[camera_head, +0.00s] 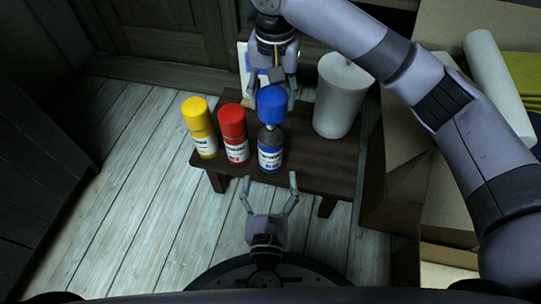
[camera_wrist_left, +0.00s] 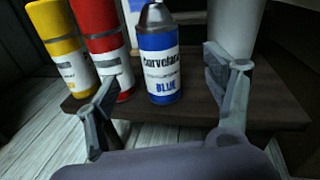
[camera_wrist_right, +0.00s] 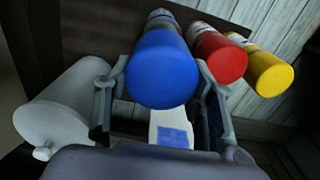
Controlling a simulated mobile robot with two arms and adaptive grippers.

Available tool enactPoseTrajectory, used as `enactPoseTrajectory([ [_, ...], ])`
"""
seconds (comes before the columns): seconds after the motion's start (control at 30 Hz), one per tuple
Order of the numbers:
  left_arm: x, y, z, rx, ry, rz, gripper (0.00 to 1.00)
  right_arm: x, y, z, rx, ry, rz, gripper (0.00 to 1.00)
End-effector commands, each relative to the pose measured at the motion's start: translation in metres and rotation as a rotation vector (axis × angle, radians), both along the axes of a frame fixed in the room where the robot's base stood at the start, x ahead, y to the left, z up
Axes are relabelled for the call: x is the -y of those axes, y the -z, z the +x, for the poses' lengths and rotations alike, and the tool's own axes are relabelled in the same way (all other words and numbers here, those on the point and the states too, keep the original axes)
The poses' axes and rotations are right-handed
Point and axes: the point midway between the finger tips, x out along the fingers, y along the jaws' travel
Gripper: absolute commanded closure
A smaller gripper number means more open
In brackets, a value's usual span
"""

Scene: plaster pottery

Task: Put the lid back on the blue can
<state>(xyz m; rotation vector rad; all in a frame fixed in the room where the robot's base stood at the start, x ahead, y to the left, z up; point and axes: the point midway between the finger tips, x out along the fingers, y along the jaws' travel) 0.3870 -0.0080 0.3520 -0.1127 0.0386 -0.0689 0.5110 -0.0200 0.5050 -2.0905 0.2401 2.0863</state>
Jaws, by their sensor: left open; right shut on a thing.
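The blue can (camera_head: 270,158) stands upright on the small dark table (camera_head: 312,160), its grey top and nozzle bare. The blue lid (camera_head: 271,105) is held by my right gripper (camera_head: 271,98) over the can's top; I cannot tell how large the gap is. In the right wrist view the lid (camera_wrist_right: 162,70) sits between the fingers, with part of the can behind it. My left gripper (camera_head: 270,182) is open and empty in front of the table. In the left wrist view the can (camera_wrist_left: 159,65) stands beyond and between its spread fingers; the lid is out of view there.
A red can (camera_head: 233,135) and a yellow can (camera_head: 199,128), both lidded, stand left of the blue can. A grey-white pot (camera_head: 341,97) stands to its right. A white card with a blue patch (camera_wrist_right: 172,130) is behind. An open cardboard box (camera_head: 400,190) is at right.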

Motion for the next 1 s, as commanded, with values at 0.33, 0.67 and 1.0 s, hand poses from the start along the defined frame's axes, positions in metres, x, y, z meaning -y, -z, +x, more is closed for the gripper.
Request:
enactPoseTrajectory([
  [0.33,0.0,0.002,-0.006,0.041,-0.024,0.116,0.24,-0.004,-0.002,0.0,-0.002,0.045,-0.001,0.65],
  [0.67,0.001,0.001,0.003,0.043,-0.024,0.113,0.24,-0.004,-0.002,0.0,-0.002,0.043,-0.001,0.65],
  [1.0,0.003,0.001,0.064,0.044,-0.025,0.111,0.24,-0.004,-0.001,0.0,-0.002,0.042,-0.001,0.65],
])
